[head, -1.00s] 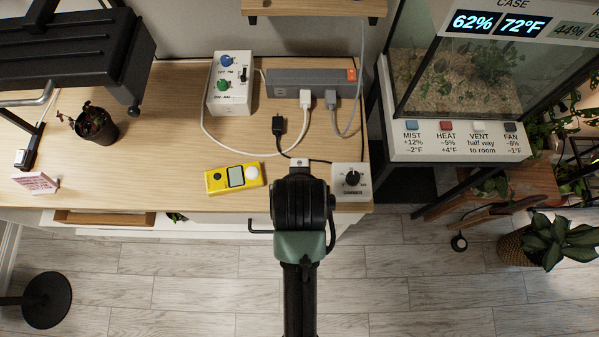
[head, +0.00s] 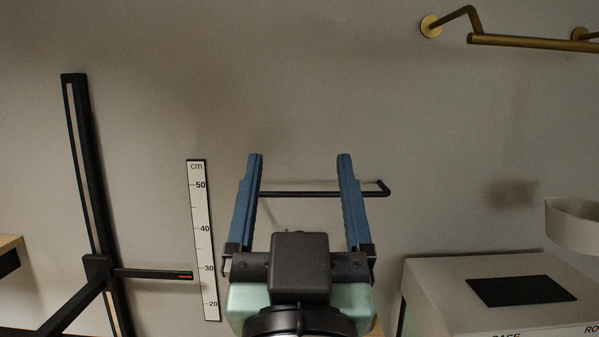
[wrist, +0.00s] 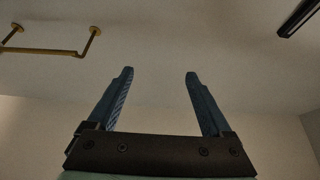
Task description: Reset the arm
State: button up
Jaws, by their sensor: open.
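My gripper (head: 300,160) is raised in front of the wall in the head view, its two blue fingers spread wide and pointing up. Nothing is between the fingers in the wrist view (wrist: 160,75), where they point toward the ceiling. A thin black bar (head: 320,193) shows behind the fingers in the head view. I cannot tell how far it is from them.
A black upright stand (head: 90,180) with a side arm is at the left. A ruler marked in cm (head: 203,240) is beside it. A brass rail (head: 530,42) is at the upper right. A white case top (head: 470,280) is at the lower right.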

jog(key=s+r+t, duration=0.3)
jog(key=s+r, duration=0.3)
jog(key=r, duration=0.3)
jog(key=shift+s+t, duration=0.2)
jog(key=shift+t, duration=0.2)
